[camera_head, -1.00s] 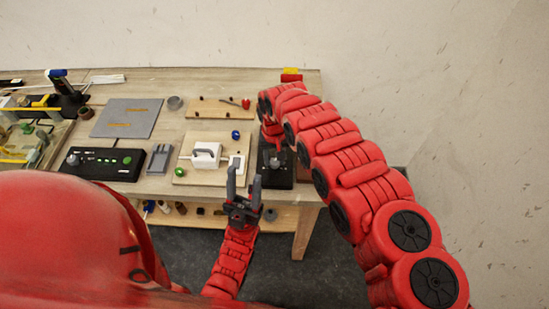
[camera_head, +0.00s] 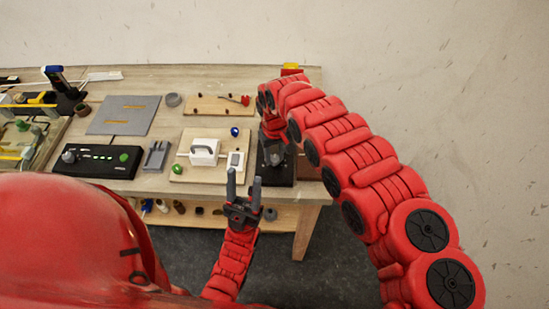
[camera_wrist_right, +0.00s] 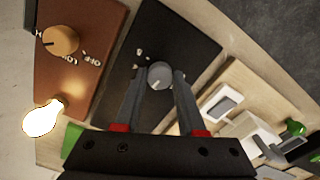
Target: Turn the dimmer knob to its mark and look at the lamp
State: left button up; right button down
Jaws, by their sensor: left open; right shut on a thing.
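The grey dimmer knob (camera_wrist_right: 160,75) sits on a black board (camera_wrist_right: 190,38), with small white marks beside it. My right gripper (camera_wrist_right: 160,84) is shut on this knob, one finger on each side. In the head view the black board (camera_head: 279,176) lies at the table's right end, with my right gripper (camera_head: 274,157) over it. The lamp bulb (camera_wrist_right: 42,118) glows bright at the left of the right wrist view, by a brown board (camera_wrist_right: 72,85). My left gripper (camera_head: 243,196) is open and empty in front of the table edge.
The brown board bears a tan knob (camera_wrist_right: 61,40) with lettering. A wooden board with a white handled block (camera_head: 204,151) lies left of the black board.

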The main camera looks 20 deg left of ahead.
jog(key=shift+f+n+b, duration=0.25)
jog(key=shift+n+b, duration=0.5)
jog(key=shift+n, duration=0.15)
jog(key=n+b, duration=0.9)
jog(key=shift+b, duration=0.35)
jog(key=n+b, duration=0.2)
jog(key=n, duration=0.1)
jog(key=n+b, duration=0.2)
jog(key=n, duration=0.1)
jog(key=shift+r+n, duration=0.15)
jog(key=shift+n, duration=0.15)
jog(key=shift+r+n+b, duration=0.1)
jog(key=shift+n+b, duration=0.4)
jog(key=shift+n, duration=1.5)
jog(key=c, duration=0.5)
grip_release()
